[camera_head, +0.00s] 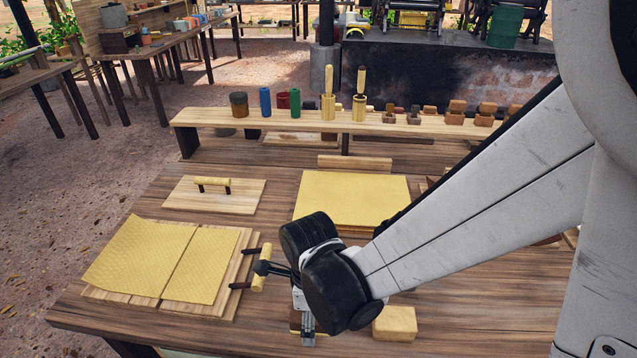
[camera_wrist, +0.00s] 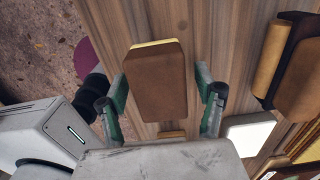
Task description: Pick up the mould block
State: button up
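A brown block with a pale yellow edge, which I take as the mould block (camera_wrist: 157,85), lies in the middle of the wrist view over the wooden table. My gripper (camera_wrist: 161,88) is open, with one green-padded finger on each side of the block in that view. The left finger looks close to the block's side; a gap shows at the right finger. Whether the fingertips are level with the block or above it, I cannot tell. In the head view my gripper (camera_head: 307,327) points down near the table's front, and a small brown part of the block (camera_head: 295,319) shows beside it.
A pale yellow block (camera_head: 395,323) sits just right of my gripper. A yellow-topped board (camera_head: 350,198) lies behind. A raised shelf (camera_head: 215,117) holds jars, tools and small blocks.

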jog(key=c, duration=1.2)
jog(key=shift+c, duration=0.2)
jog(key=shift+r, duration=0.1)
jog(key=shift+s+r, duration=0.1)
jog(key=shift+r, duration=0.65)
notch_tip(320, 180, up, 3)
jog(key=shift+f+p, duration=0.1)
jog(key=shift+p, duration=0.2)
jog(key=s+a+r, duration=0.4)
jog(key=s+r, duration=0.2)
jog(key=s, duration=0.4)
jog(key=shift+s+a+r+p, duration=0.25)
jog(key=shift+a+p, duration=0.1)
jog(key=shift+a, duration=0.05)
